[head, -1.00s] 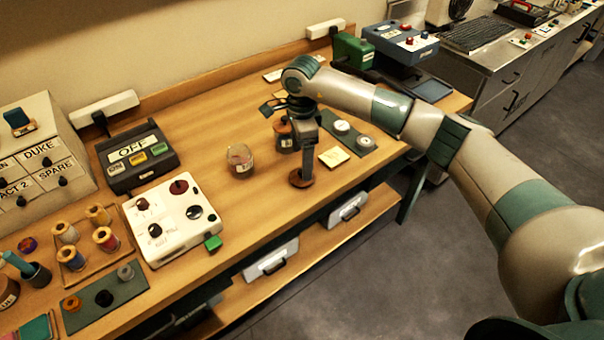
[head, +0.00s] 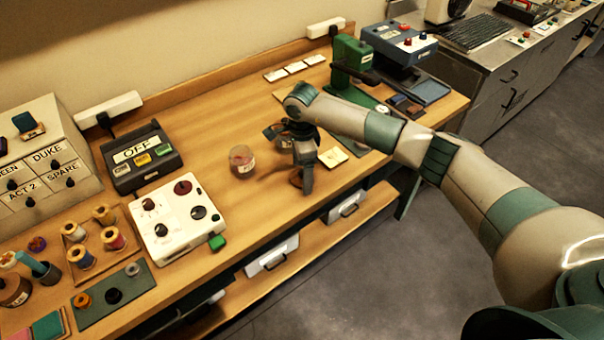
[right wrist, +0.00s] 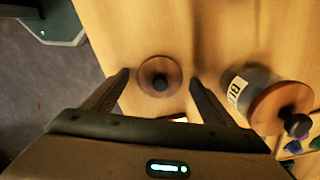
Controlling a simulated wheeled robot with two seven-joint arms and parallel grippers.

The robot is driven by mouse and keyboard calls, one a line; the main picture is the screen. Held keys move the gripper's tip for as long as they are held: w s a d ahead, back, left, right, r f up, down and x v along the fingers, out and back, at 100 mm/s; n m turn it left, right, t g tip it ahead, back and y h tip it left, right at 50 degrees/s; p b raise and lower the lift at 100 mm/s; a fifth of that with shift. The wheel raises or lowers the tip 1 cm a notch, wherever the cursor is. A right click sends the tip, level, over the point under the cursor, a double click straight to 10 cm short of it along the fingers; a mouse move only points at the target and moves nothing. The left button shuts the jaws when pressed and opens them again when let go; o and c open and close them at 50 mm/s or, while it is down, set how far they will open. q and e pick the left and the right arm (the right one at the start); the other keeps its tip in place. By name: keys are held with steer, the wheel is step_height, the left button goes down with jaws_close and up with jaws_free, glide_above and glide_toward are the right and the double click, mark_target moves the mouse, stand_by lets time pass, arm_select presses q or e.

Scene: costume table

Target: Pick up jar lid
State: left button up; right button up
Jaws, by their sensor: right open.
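The jar lid (head: 295,178) is a round brown disc lying on the wooden table near its front edge, partly hidden behind my right gripper (head: 307,188) in the head view. In the right wrist view the lid (right wrist: 147,67) shows a dark central knob and lies between the two spread fingertips (right wrist: 160,77). The right gripper is open, with nothing between its fingers that it grips. How high the fingertips are above the lid is hard to tell. My left gripper is out of view.
An open glass jar (head: 242,161) stands left of the gripper. A labelled jar with a knobbed lid (right wrist: 282,103) stands close to the right finger in the wrist view. A pale note (head: 333,157) lies to the right. A white control box (head: 172,222) is further left.

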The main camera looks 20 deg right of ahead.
stand_by(0.4)
steer(key=c, duration=1.1)
steer(key=shift+r+b, duration=0.45)
steer(key=shift+b, duration=0.05)
step_height(320, 180, up, 3)
steer(key=shift+s+d+r+b, duration=0.1)
steer(key=shift+b, duration=0.95)
steer(key=s+d+r+b, duration=0.3)
steer(key=s+r, duration=0.4)
steer(key=s, duration=0.3)
steer(key=shift+s+d+b, duration=0.35)
steer(key=shift+s+b, duration=0.05)
steer(key=shift+b, duration=0.3)
